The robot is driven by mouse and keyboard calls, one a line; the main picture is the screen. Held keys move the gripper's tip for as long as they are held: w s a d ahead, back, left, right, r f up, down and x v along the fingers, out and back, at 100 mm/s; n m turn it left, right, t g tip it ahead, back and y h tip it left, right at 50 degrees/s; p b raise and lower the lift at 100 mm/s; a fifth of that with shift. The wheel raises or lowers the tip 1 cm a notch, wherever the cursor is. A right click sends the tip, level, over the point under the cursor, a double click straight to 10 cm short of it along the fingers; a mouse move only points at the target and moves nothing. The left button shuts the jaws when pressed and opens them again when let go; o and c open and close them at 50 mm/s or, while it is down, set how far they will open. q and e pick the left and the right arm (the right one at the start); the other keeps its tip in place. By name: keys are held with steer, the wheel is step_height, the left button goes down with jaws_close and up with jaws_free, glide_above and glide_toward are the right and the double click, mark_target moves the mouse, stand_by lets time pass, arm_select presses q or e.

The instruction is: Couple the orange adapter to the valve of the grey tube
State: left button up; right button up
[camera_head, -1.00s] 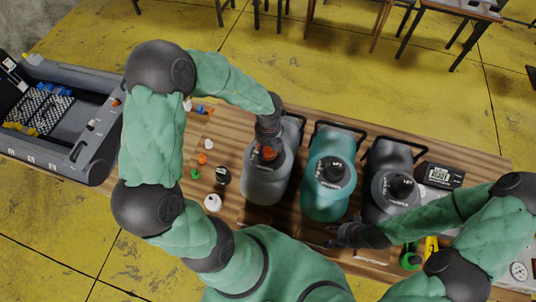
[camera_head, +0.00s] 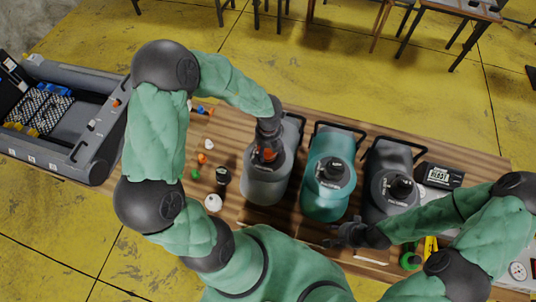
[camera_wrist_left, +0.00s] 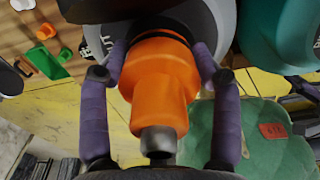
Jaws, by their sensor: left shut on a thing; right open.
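My left gripper (camera_head: 267,146) is shut on the orange adapter (camera_head: 266,155) above the top of the left grey tube (camera_head: 264,188). In the left wrist view the orange adapter (camera_wrist_left: 158,85) is between the purple fingers of the left gripper (camera_wrist_left: 160,58), its wide end against or just over the grey tube's top (camera_wrist_left: 212,22). The valve is hidden under the adapter, so I cannot tell whether they are joined. My right gripper (camera_head: 338,238) is open and empty, low in front of the teal tube.
A teal tube (camera_head: 322,198) and another dark grey tube (camera_head: 378,172) stand to the right on the wooden table (camera_head: 232,148). Small caps, including a white one (camera_head: 213,202), lie left. A black box (camera_head: 440,176) is at right and a grey crate (camera_head: 98,138) at far left.

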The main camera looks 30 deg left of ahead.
arm_select(q)
steer(key=shift+f+b, duration=0.3)
steer(key=shift+f, duration=0.55)
stand_by(0.5)
stand_by(0.3)
steer(key=shift+r+m+p, duration=0.2)
steer(key=shift+m+p, duration=0.2)
steer(key=shift+p, duration=0.4)
steer(key=m+p, duration=0.2)
steer(key=p, duration=0.1)
steer(key=shift+m, duration=0.3)
steer(key=shift+f+m+p, duration=0.15)
steer(key=shift+m+p, duration=0.15)
steer(key=shift+p, duration=0.1)
